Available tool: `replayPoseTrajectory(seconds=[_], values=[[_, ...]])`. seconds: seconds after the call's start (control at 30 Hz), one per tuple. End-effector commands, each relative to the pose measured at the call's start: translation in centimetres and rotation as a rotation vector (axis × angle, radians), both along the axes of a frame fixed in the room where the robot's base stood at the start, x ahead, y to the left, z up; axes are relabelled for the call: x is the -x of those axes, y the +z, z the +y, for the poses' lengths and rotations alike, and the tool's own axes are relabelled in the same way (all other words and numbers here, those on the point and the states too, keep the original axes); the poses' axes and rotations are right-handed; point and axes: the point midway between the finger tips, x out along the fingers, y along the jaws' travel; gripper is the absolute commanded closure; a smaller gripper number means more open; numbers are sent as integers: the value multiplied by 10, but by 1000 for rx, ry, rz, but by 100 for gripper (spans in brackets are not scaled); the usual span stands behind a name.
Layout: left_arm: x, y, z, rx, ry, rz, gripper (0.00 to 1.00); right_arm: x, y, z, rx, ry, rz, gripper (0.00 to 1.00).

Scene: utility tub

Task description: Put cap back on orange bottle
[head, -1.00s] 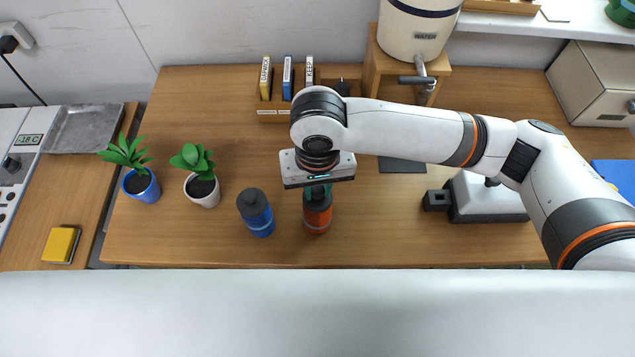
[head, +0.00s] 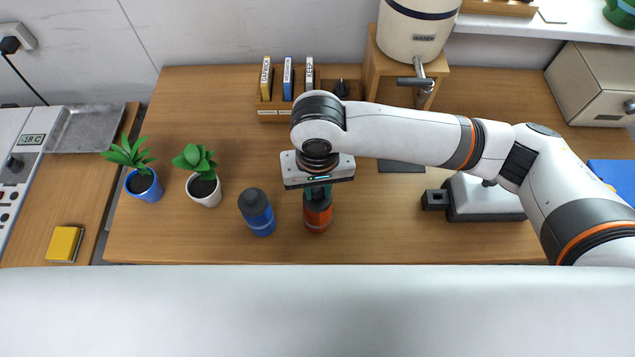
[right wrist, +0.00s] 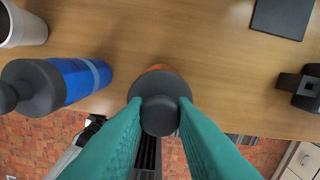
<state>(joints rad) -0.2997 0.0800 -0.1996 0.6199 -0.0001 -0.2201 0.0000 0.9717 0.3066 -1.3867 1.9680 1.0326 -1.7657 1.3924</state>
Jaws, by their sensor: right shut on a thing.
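The orange bottle (head: 318,218) stands upright on the wooden table in the head view, with its dark grey cap (head: 318,197) at its top. In the right wrist view the cap (right wrist: 160,112) sits between the green fingers, over the bottle, with a sliver of orange (right wrist: 157,68) showing behind it. My right gripper (head: 319,188) comes down from above and is shut on the cap. Whether the cap is seated on the bottle's neck or just above it cannot be told. My left gripper is not in view.
A blue bottle (head: 257,216) with a dark cap stands close to the left. Two potted plants (head: 203,185) are further left. A water dispenser (head: 418,35) on a wooden stand and a grey-white device (head: 485,197) are to the right. Bare table lies in front.

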Motion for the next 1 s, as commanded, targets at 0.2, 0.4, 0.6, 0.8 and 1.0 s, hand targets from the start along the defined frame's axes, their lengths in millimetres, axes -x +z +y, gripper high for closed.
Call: replayPoseTrajectory(seconds=[0.2,0.4,0.6,0.8,1.0], values=[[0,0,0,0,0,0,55,0,0,0,0,0,0,72],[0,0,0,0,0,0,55,0,0,0,0,0,0,52],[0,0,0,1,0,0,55,0,0,0,0,0,0,40],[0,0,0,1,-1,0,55,0,0,0,0,0,0,30],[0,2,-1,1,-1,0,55,0,1,0,0,0,0,30]])
